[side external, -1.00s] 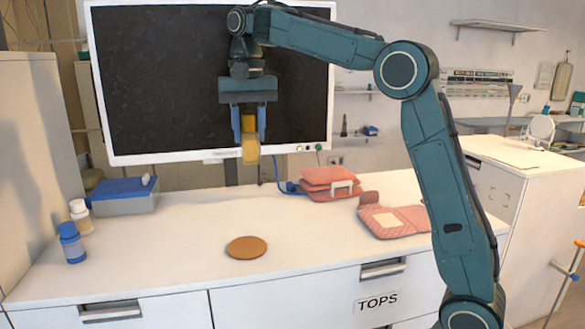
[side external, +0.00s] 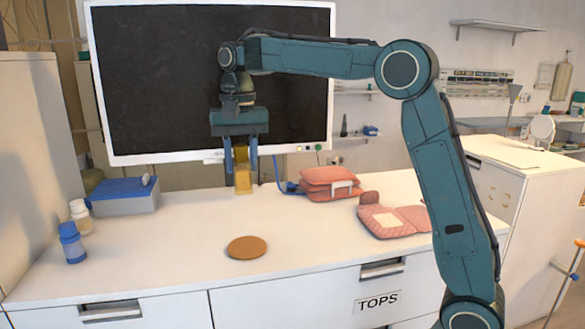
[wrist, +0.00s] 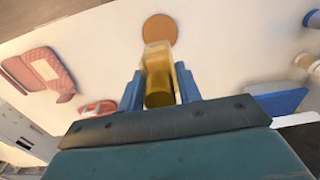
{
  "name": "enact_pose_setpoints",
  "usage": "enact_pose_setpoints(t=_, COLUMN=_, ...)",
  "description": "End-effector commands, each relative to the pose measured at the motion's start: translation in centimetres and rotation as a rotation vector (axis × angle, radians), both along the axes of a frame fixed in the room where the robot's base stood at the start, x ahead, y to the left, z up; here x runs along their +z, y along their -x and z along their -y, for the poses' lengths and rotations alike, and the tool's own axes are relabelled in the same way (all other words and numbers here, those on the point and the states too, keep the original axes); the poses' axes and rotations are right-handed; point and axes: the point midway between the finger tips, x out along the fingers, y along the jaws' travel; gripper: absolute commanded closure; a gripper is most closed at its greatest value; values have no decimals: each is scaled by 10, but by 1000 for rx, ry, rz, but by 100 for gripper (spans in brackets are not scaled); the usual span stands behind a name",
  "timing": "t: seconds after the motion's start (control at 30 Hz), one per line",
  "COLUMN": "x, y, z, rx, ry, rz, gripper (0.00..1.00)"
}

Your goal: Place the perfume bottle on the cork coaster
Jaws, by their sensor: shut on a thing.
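The perfume bottle (side external: 243,178) is a yellow, see-through block held upright between the fingers of my gripper (side external: 241,168). My gripper points down and is shut on the bottle, above the back part of the white chest top. The round brown cork coaster (side external: 247,247) lies flat and bare on the chest top, in front of and below the bottle. In the wrist view the bottle (wrist: 158,78) sits between the blue fingers, and the coaster (wrist: 160,29) shows just beyond its end. The two are apart.
A blue-lidded box (side external: 125,196) and two small bottles, one blue-bodied (side external: 72,243) and one white-capped (side external: 80,215), stand at left. A pink pouch stack (side external: 331,183) and an open pink quilted case (side external: 394,220) lie at right. A dark monitor (side external: 160,85) stands behind. The chest top around the coaster is clear.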

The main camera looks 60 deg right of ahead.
Motion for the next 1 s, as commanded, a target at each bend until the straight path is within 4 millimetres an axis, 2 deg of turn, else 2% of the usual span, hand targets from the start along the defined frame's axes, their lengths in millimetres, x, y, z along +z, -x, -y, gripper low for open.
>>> enact_pose_setpoints(t=0.3, x=-58, y=1, z=0, rx=0, ry=0, rz=-4, gripper=97)
enact_pose_setpoints(t=0.5, x=-87, y=0, z=0, rx=0, ry=0, rz=-1, gripper=97)
enact_pose_setpoints(t=0.63, x=-94, y=0, z=0, rx=0, ry=1, rz=1, gripper=97)
enact_pose_setpoints(t=0.87, x=-97, y=0, z=0, rx=0, ry=1, rz=1, gripper=97)
enact_pose_setpoints(t=1.0, x=-108, y=0, z=0, rx=0, ry=0, rz=-3, gripper=97)
